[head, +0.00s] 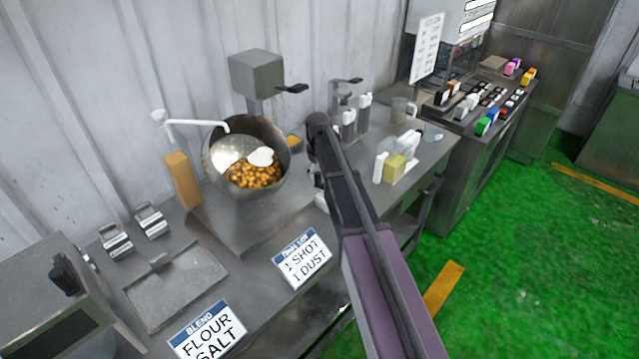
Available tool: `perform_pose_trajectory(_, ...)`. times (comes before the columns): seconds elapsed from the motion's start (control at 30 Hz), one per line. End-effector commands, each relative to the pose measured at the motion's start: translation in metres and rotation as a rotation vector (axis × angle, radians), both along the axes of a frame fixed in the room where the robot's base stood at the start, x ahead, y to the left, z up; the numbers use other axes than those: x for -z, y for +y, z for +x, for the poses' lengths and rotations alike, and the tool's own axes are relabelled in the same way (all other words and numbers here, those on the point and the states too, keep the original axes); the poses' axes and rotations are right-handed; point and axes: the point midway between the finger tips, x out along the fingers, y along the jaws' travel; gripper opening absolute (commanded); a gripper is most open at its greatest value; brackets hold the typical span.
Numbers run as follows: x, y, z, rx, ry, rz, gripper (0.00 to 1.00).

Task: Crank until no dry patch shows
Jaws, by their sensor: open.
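A tilted metal drum (214,143) stands on the steel bench, its open mouth facing me. Golden-brown pieces (252,176) lie in its lower part. A white patch (262,157) lies on top of them, and a pale area (228,152) shows on the drum's inside at the left. A white bent bar with a knob (190,123) reaches from the drum's left rim; it looks like the crank. My dark and purple arm rises from the bottom right, its far end beside the drum's right side. My gripper cannot be made out.
A grey box with a black lever (255,74) stands behind the drum. An orange block (182,180) is left of it. Bottles (348,124) and a yellow-filled container (395,168) stand to the right. Signs (302,259) and a shallow tray (178,287) are in front.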

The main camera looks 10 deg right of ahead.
Motion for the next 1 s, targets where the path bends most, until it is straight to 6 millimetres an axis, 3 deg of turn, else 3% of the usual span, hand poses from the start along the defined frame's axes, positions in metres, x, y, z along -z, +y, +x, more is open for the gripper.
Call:
perform_pose_trajectory(0.3,0.021,0.000,0.000,0.000,0.000,0.000,0.71)
perform_pose_trajectory(0.77,0.023,0.001,0.000,-0.001,0.000,0.000,0.71)
perform_pose_trajectory(0.8,0.023,0.001,0.000,-0.001,0.000,0.000,0.68)
perform_pose_trajectory(0.87,0.023,0.001,0.000,-0.001,0.000,0.000,0.50)
perform_pose_trajectory(1.0,0.023,0.001,0.000,-0.001,0.000,0.000,0.09)
